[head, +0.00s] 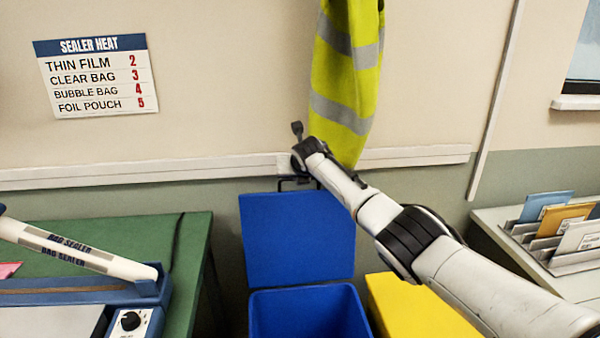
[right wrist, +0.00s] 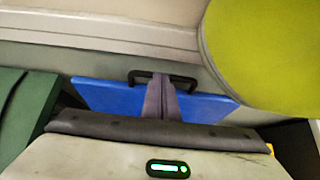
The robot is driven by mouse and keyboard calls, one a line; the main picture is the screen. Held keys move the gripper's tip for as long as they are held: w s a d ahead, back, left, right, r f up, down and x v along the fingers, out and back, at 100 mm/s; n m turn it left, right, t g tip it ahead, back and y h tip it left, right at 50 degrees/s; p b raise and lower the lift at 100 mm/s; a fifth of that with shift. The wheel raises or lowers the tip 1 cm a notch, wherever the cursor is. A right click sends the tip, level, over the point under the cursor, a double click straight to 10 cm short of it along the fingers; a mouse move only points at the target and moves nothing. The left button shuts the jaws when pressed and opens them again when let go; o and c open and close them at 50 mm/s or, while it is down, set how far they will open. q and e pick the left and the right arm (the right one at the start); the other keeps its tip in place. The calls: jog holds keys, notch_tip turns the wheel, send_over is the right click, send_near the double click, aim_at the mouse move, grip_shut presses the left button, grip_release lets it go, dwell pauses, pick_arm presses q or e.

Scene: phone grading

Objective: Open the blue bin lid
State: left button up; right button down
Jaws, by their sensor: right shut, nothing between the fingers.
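The blue bin (head: 310,312) stands open below the wall rail. Its blue lid (head: 298,240) is raised upright behind the opening; its upper part also shows in the right wrist view (right wrist: 105,96). A dark handle (head: 287,183) sits at the lid's top edge and also shows in the right wrist view (right wrist: 185,80). My right gripper (head: 298,164) is just above the handle in the head view. In the right wrist view its fingers (right wrist: 160,80) are together and overlap the handle bar; contact cannot be told. My left gripper is not in view.
A yellow bin (head: 415,305) stands right of the blue bin, partly behind my arm. A hi-vis vest (head: 345,80) hangs close to my right gripper. A green table (head: 130,240) with a bag sealer (head: 80,250) is at left. An envelope rack (head: 555,235) is at right.

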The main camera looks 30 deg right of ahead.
jog(key=v, duration=1)
jog(key=s+a+f+m+y, duration=0.2)
jog(key=s+a+f+m, duration=0.25)
jog(key=f, duration=0.55)
jog(key=s+a+f+m+y, duration=0.1)
jog(key=s+a+f+m, duration=0.2)
jog(key=s+a+f, duration=0.45)
jog(key=s+a+f+m+y, duration=0.2)
jog(key=s+a+f+m, duration=0.15)
jog(key=f, duration=0.85)
jog(key=s+a+f+m, duration=0.2)
jog(key=s+m, duration=0.4)
jog(key=s, duration=0.3)
jog(key=s+a+f+m, duration=0.2)
jog(key=s+f+m, duration=0.2)
jog(key=s, duration=0.5)
jog(key=s+a+f+m+y, duration=0.1)
jog(key=s+a+f+m, duration=0.1)
jog(key=s+m, duration=0.6)
jog(key=shift+s+f+g, duration=0.4)
jog(key=shift+s, duration=0.7)
